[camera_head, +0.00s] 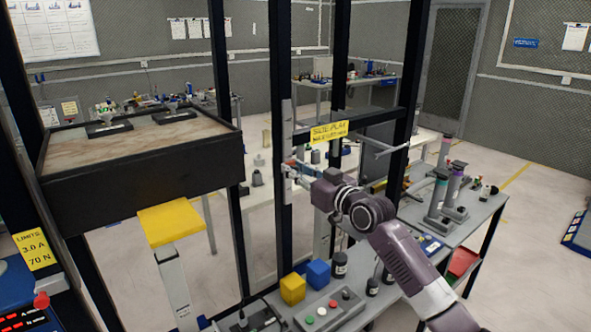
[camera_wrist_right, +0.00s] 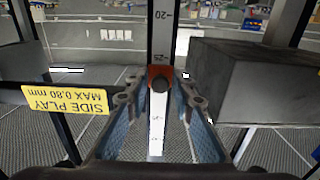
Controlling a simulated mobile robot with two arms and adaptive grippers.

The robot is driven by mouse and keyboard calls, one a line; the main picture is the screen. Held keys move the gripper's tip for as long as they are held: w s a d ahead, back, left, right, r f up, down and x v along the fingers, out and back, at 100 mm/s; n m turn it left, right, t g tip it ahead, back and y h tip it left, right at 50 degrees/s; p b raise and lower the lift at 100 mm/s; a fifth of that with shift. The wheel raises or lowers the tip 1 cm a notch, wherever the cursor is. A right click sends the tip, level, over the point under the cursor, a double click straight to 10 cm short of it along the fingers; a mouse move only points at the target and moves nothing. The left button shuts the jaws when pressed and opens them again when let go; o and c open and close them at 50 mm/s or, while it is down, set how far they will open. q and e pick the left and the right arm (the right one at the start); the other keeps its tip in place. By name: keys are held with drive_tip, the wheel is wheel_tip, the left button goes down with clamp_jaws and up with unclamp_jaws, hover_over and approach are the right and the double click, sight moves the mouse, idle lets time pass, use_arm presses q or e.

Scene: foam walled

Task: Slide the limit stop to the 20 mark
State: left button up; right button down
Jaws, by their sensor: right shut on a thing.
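The limit stop (camera_wrist_right: 160,78) is a small orange-red block with a round black knob. It sits on a pale vertical scale strip (camera_wrist_right: 160,45), beside a mark that looks like 25. The 20 mark (camera_wrist_right: 163,15) shows farther up the strip in the right wrist view. My right gripper (camera_wrist_right: 160,90) has its two fingers on either side of the knob, shut on the stop. In the head view the right gripper (camera_head: 296,170) is at the scale strip (camera_head: 287,125) on a black post, and the stop is mostly hidden there. My left gripper is not in view.
A yellow side play label (camera_head: 328,132) stands close beside the gripper; it looks upside down in the wrist view. A dark box-like tray (camera_head: 140,175) is left of the post. Below are yellow (camera_head: 293,288) and blue (camera_head: 318,273) blocks and a button box (camera_head: 325,312).

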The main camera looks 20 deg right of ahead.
sight(289, 196)
wheel_tip(289, 196, down, 10)
drive_tip(key=b, duration=0.7)
drive_tip(key=shift+r, duration=0.15)
drive_tip(key=c, duration=1.9)
unclamp_jaws()
drive_tip(key=shift+s+d, duration=0.1)
drive_tip(key=v, duration=1.1)
drive_tip(key=shift+s, duration=0.4)
drive_tip(key=shift+d, duration=0.1)
